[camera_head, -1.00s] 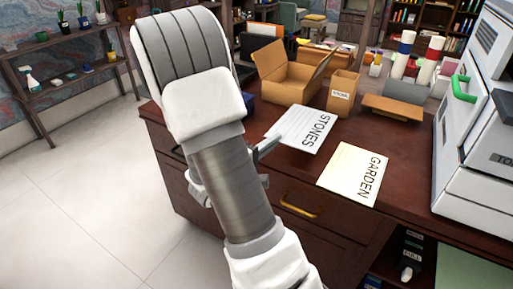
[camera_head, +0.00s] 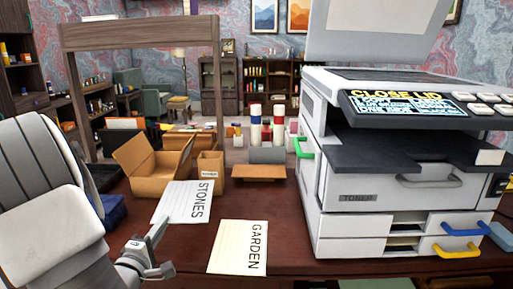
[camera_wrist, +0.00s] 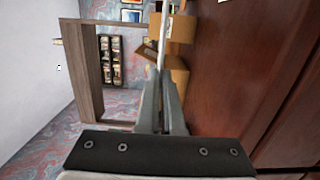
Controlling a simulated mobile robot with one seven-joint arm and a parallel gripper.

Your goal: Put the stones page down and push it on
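The white STONES page (camera_head: 186,202) lies about level over the left part of the desk, its near left edge at my gripper (camera_head: 156,232). In the wrist view my gripper (camera_wrist: 161,82) has its fingers closed on the page (camera_wrist: 163,35), which shows edge-on as a thin pale strip. I cannot tell whether the page touches the desk. The cream GARDEN page (camera_head: 238,247) lies flat on the desk, to the right of and nearer than the STONES page.
An open cardboard box (camera_head: 152,176), a small labelled carton (camera_head: 210,168) and a brown stand (camera_head: 258,173) are behind the pages. A printer (camera_head: 365,215) with a raised lid (camera_head: 375,25) stands right; its screen (camera_head: 415,104) reads "CLOSE LID". Bare desk (camera_head: 290,225) lies between GARDEN and printer.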

